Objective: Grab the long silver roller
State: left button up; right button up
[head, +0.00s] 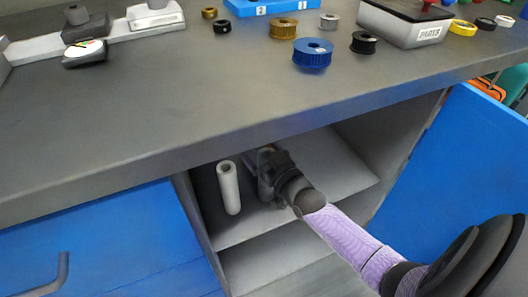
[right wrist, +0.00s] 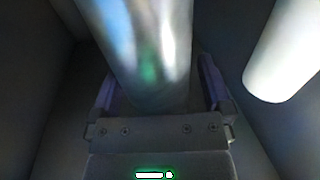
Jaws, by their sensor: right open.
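A silver roller (right wrist: 150,45), shiny and reflective, stands between the two spread fingers of my right gripper (right wrist: 158,92) in the right wrist view. The fingers are open on either side of it, with a gap showing at least on the right. In the head view my right gripper (head: 265,168) reaches inside the open cabinet and hides most of the silver roller. A white roller (head: 229,187) stands upright just left of the gripper on the shelf. It also shows at the upper right of the right wrist view (right wrist: 285,50). My left gripper is not in view.
The cabinet shelf (head: 335,178) has free room to the right of my gripper. The grey worktop (head: 190,105) overhangs the opening. An open blue door (head: 455,175) stands at the right. Blue, brass and black pulleys and a parts box (head: 402,25) lie on top.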

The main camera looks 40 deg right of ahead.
jog(key=shift+r, duration=0.1)
grip_shut()
dwell(0.3)
